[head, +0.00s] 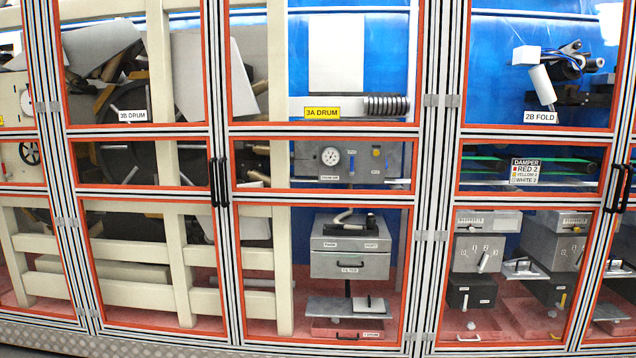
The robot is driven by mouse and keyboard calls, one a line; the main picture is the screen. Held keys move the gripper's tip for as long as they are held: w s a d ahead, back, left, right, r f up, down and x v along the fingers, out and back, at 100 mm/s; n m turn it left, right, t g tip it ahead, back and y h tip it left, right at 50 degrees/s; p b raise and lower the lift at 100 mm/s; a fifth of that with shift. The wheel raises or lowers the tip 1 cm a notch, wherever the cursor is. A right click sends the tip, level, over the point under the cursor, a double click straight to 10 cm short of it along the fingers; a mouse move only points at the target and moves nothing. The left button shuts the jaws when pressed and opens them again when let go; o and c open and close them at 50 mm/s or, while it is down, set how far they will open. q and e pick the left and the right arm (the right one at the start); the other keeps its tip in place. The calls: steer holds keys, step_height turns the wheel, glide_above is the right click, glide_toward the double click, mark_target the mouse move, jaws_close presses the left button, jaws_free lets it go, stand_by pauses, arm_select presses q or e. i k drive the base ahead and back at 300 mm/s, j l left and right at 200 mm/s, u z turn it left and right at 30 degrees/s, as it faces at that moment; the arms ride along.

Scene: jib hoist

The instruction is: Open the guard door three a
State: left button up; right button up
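The guard door three a (409,160) is a tall clear panel with an orange-red edge in a striped aluminium frame. It carries the yellow 3A DRUM label (322,113) and looks shut. Its upright black handle (224,182) is on its left edge, beside the handle of the neighbouring door. Grey hinges (441,100) sit on the post at its right. Neither of my grippers is in view.
The 3B DRUM door (208,60) on the left looks shut, with its own black handle (213,182). The 2B FOLD door (463,80) is on the right. Behind door three a are a gauge panel (351,160) and a grey box unit (349,250).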

mark_target(232, 196)
steer(key=i+j+z, duration=0.15)
steer(key=i+j, duration=0.25)
steer(key=i, duration=0.15)
steer(key=i+j+z, duration=0.1)
steer(key=i+j, duration=0.35)
steer(key=i, duration=0.1)
